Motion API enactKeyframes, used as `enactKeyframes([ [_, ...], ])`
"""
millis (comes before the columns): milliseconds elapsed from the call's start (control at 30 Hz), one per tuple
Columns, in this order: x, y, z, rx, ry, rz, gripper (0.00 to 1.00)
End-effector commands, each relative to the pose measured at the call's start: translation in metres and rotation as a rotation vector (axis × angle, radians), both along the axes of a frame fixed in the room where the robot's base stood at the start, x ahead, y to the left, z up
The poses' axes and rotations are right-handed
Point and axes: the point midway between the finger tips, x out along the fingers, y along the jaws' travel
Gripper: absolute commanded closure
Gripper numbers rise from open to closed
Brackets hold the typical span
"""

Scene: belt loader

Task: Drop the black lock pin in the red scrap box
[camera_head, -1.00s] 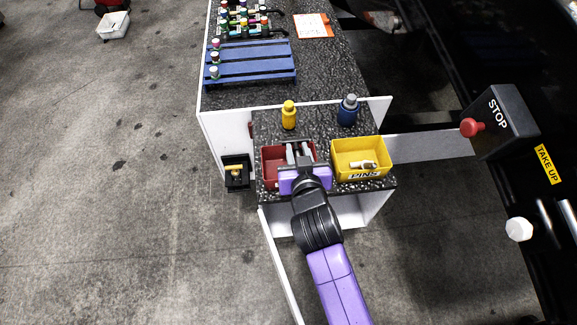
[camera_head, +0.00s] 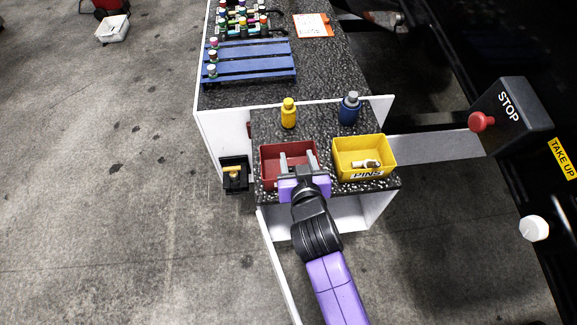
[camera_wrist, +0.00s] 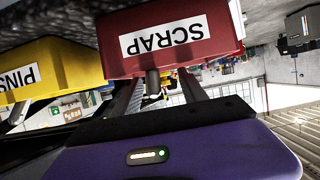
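The red scrap box (camera_head: 268,156) stands on the speckled shelf, left of the yellow bin. In the wrist view its SCRAP label is upside down on the red box (camera_wrist: 205,45). My gripper (camera_head: 298,160) is over the box, its two fingers spread apart. The wrist view also shows the gripper (camera_wrist: 158,92) with a wide gap between the fingers. A short black cylinder, apparently the lock pin (camera_wrist: 152,82), shows in that gap at the box's rim, apart from both fingers. I cannot make out the pin in the head view.
The yellow PINS bin (camera_head: 378,148) with pale pieces stands close on the right. A yellow bottle (camera_head: 289,114) and a blue bottle (camera_head: 349,109) stand behind. A red STOP button (camera_head: 482,122) is at the right; a small black box (camera_head: 236,181) is at the left.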

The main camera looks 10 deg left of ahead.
Motion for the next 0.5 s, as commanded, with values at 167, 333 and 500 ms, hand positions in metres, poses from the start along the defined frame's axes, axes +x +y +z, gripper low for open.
enactKeyframes([
  [167,-0.002,-0.001,0.000,-0.001,0.002,0.000,0.50],
  [333,-0.016,-0.005,0.006,0.000,0.000,0.001,0.50],
  [500,-0.041,-0.012,0.016,0.000,0.001,0.001,0.50],
])
